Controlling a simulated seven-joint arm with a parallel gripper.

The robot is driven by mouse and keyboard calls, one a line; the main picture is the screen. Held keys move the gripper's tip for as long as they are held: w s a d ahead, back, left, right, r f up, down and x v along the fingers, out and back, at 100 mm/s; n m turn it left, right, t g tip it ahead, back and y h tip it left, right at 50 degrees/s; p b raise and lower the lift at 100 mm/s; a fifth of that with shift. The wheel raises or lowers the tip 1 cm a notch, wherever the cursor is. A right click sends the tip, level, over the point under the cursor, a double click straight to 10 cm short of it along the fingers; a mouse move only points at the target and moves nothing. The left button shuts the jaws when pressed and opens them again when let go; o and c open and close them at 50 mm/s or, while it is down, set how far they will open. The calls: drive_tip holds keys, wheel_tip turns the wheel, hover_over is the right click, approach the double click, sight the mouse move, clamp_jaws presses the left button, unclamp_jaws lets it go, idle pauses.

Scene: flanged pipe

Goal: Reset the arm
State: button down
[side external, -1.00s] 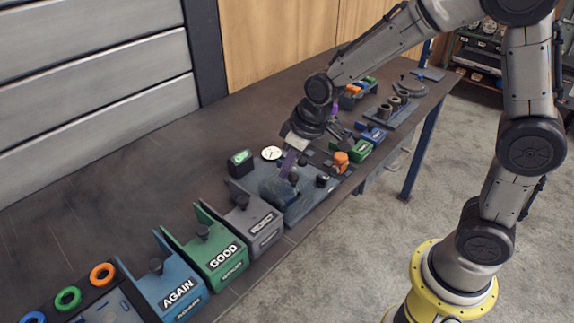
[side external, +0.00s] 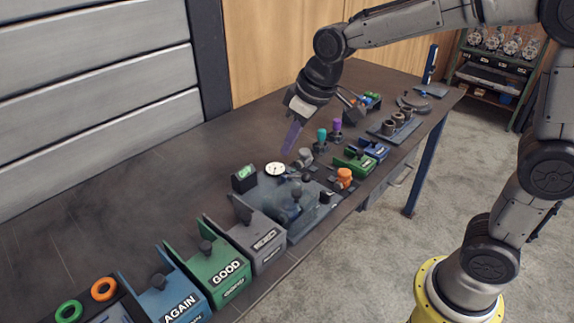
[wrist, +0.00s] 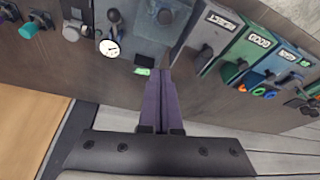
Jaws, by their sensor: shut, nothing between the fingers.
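My gripper (side external: 291,137) is raised above the bench, over the back edge of the grey fixture plate (side external: 323,211). Its purple fingers are together with nothing between them. In the wrist view the closed fingers (wrist: 160,75) point toward the bench, near the small green-lit display (wrist: 143,65). My gripper touches none of these.
Grey, green (side external: 222,268) and blue (side external: 172,298) labelled bins stand along the front left; GOOD and AGAIN are readable. Coloured rings (side external: 103,289) lie beyond them. Teal (side external: 321,136) and purple (side external: 336,126) knobbed parts stand behind the plate. The bench's back left is clear.

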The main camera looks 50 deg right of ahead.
drive_tip(key=s+d+r+m+t, duration=0.15)
drive_tip(key=s+d+r, duration=0.25)
drive_tip(key=s+r, duration=0.4)
drive_tip(key=s+d+f, duration=0.1)
drive_tip(key=s+f, duration=0.2)
drive_tip(key=s, duration=0.4)
drive_tip(key=s+d+f+m+h, duration=0.1)
drive_tip(key=s+f, duration=0.2)
drive_tip(key=s, duration=0.4)
drive_tip(key=shift+s+d+f, duration=0.15)
drive_tip(key=shift+s+f, duration=0.25)
drive_tip(key=c, duration=1.5)
unclamp_jaws()
drive_tip(key=shift+m, duration=0.25)
drive_tip(key=shift+c, duration=0.2)
